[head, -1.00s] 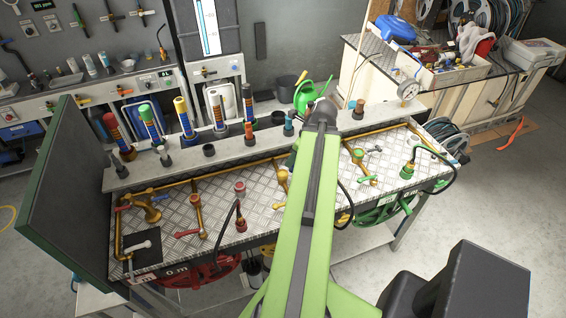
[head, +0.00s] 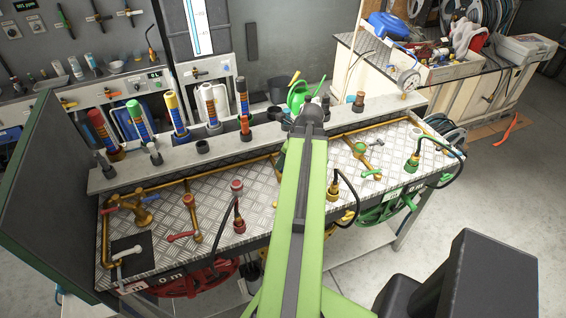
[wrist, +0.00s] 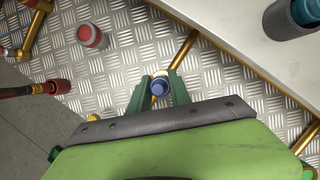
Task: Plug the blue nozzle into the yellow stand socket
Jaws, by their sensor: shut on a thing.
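In the wrist view the green fingers of my gripper (wrist: 160,90) are closed around the blue nozzle (wrist: 160,86), which shows as a round blue end between them. Yellow-gold metal shows close around and behind the nozzle, at the end of a brass pipe (wrist: 183,50). I cannot tell whether this is the yellow stand socket, or whether the nozzle is above it or in it. In the head view my arm hides the nozzle and the middle of the bench, where a brass pipe runs in behind it.
A red-capped stand (head: 236,186) and a red nozzle (head: 239,225) are left of my arm. Coloured cylinders, including a yellow one (head: 176,112), line the rear shelf (head: 180,160).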

